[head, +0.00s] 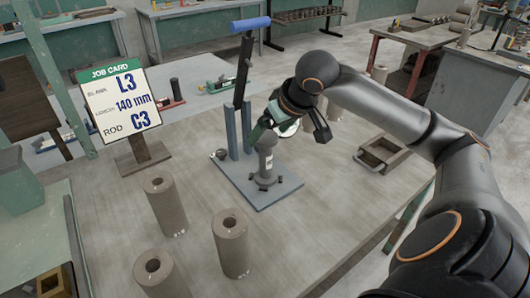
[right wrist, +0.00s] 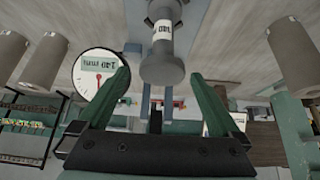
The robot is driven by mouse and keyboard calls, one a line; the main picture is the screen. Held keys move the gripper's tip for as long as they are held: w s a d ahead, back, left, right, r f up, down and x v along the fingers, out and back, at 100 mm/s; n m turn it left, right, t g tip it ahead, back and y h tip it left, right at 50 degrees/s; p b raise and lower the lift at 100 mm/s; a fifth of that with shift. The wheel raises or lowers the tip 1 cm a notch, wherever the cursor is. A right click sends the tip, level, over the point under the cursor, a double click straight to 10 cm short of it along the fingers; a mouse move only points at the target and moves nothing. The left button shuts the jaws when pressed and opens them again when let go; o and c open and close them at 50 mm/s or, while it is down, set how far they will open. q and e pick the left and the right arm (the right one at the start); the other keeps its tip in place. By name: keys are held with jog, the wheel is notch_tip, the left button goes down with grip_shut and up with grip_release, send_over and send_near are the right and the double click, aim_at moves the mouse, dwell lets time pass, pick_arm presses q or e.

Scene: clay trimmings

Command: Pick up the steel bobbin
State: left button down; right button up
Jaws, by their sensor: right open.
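The steel bobbin (head: 266,163) is a grey upright piece with a flange and a white label. It stands on the blue base plate (head: 262,197) of a lever press in the head view. In the right wrist view the bobbin (right wrist: 163,50) appears upside down, its flanged end just beyond and between the fingertips. My right gripper (head: 273,126) is at the bobbin's upper end; its two green fingers are spread with nothing held between them in the right wrist view (right wrist: 157,78). Whether a finger touches the bobbin cannot be told. My left gripper is not in view.
The press's blue posts and dark lever (head: 243,75) rise close to my right gripper. A round dial (right wrist: 98,78) is beside one finger. Several clay cylinders (head: 231,243) stand at the front, a job card (head: 118,102) at left, and an open tray (head: 383,155) at right.

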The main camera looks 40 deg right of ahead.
aim_at(266, 159)
jog(key=x, duration=0.6)
jog(key=shift+s+a+b, duration=0.1)
jog(key=shift+b, duration=0.2)
grip_shut()
dwell(0.5)
